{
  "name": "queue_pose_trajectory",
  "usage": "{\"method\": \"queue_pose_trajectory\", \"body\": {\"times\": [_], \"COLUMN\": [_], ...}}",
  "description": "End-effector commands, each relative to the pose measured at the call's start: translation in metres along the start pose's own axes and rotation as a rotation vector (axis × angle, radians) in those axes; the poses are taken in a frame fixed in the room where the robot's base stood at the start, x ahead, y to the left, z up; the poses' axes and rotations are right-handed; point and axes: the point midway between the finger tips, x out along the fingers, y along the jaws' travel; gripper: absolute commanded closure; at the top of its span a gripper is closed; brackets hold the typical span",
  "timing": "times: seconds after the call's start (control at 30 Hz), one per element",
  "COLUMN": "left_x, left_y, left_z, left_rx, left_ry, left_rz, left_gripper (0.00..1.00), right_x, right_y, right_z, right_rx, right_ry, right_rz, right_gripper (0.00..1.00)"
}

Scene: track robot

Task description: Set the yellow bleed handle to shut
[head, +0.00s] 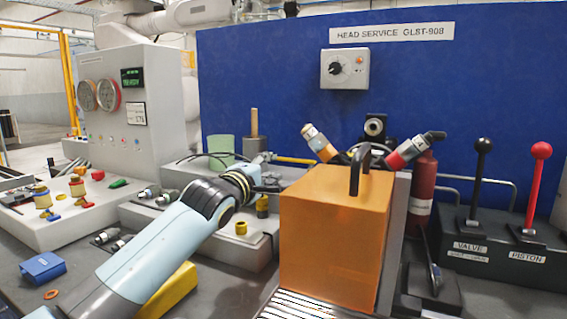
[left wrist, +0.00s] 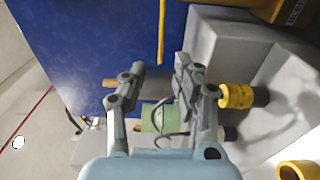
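The yellow handle (head: 296,160) is a thin bar lying about level in the head view, right of my left gripper and behind the orange box. In the left wrist view the yellow handle (left wrist: 162,32) runs up from the gap between the fingertips. My left gripper (head: 270,174) is open, its fingers on either side of a clear gap. The left wrist view shows both fingers of the gripper (left wrist: 160,72) apart, with nothing gripped. I cannot tell whether the handle's near end is between the fingers or beyond them. The handle's pivot is hidden. My right gripper is not in view.
The orange box (head: 335,235) with a black grip stands close to the right of my left gripper. A yellow fitting (left wrist: 237,96) and a grey block are beside the fingers. A green cylinder (head: 221,148) stands behind. Black and red levers (head: 540,190) are far right.

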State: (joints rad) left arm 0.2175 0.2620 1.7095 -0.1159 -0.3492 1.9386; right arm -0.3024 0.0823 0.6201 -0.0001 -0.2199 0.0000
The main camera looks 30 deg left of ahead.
Motion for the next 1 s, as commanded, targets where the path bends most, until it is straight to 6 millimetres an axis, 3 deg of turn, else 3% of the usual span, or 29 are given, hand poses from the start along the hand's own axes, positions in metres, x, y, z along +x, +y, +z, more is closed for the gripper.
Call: {"method": "queue_pose_trajectory", "body": {"times": [0.1,0.3,0.5,0.77,1.0], "left_x": [0.026,0.060,0.073,0.074,0.074], "left_y": [0.001,0.000,-0.001,-0.001,-0.001], "left_z": [0.000,0.000,0.000,0.000,0.000], "left_rx": [-0.002,0.000,0.001,0.002,0.002], "left_ry": [0.001,0.000,0.000,0.000,0.000], "left_rz": [0.000,-0.002,-0.002,-0.002,-0.002], "left_gripper": [0.70,0.70,0.70,0.70,1.00], "right_x": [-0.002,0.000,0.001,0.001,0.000], "right_y": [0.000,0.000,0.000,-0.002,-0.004], "right_z": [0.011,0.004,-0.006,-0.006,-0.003], "right_rx": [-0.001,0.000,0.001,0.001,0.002], "right_ry": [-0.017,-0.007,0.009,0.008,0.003], "right_rz": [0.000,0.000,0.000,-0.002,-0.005], "right_gripper": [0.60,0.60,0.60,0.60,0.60]}}
